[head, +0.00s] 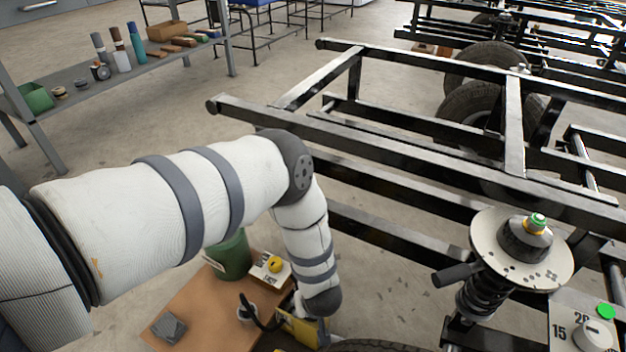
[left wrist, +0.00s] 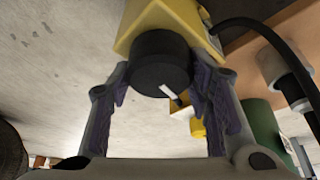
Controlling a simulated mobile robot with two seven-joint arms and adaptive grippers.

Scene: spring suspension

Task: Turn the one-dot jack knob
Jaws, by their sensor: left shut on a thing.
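In the left wrist view a round black knob (left wrist: 160,62) with a white pointer line sticks out of a yellow housing (left wrist: 150,22). My left gripper (left wrist: 162,84) has its two padded fingers on either side of this knob and is shut on it. No dot mark can be made out on the housing. In the head view the yellow housing (head: 296,331) shows at the bottom, partly covered by my left arm, and the knob is hidden there. My right gripper is in neither view.
A black cable (left wrist: 270,38) runs close by. A black frame (head: 400,150) and a spring strut (head: 490,290) stand right. A shelf (head: 90,75) stands left.

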